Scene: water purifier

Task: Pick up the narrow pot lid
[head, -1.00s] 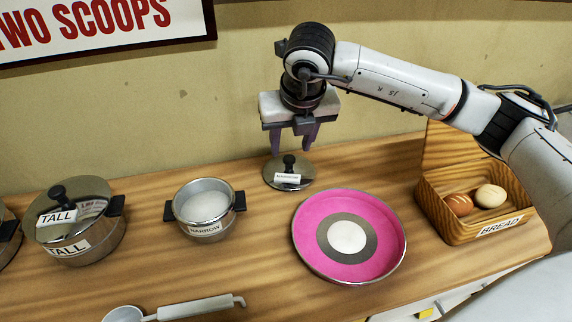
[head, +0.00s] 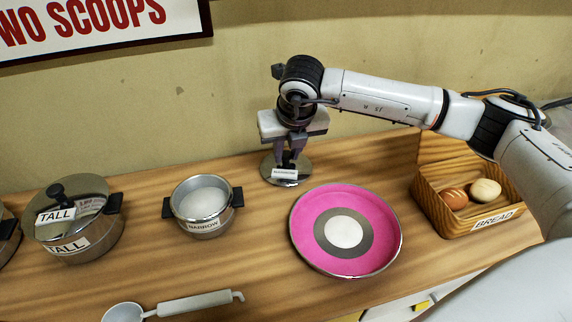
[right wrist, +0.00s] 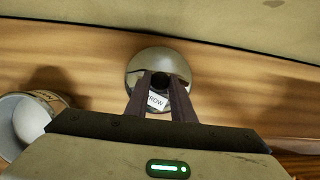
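The narrow pot lid (head: 303,170) is a round shiny metal lid with a dark knob and a white label. It lies on the wooden counter near the wall, and it also shows in the right wrist view (right wrist: 158,60). My right gripper (head: 289,163) points down over it, with its fingers closed in on both sides of the knob (right wrist: 159,80). The fingers appear to touch the knob. The lid still rests on the counter. The open pot labelled NARROW (head: 205,205) stands to the left of the lid. My left gripper is not in view.
A pink pan (head: 373,245) lies just right and in front of the lid. A wooden BREAD box (head: 437,212) with two rolls stands at right. A lidded TALL pot (head: 95,238) stands at left. A ladle (head: 190,305) lies at the front edge. The wall is close behind.

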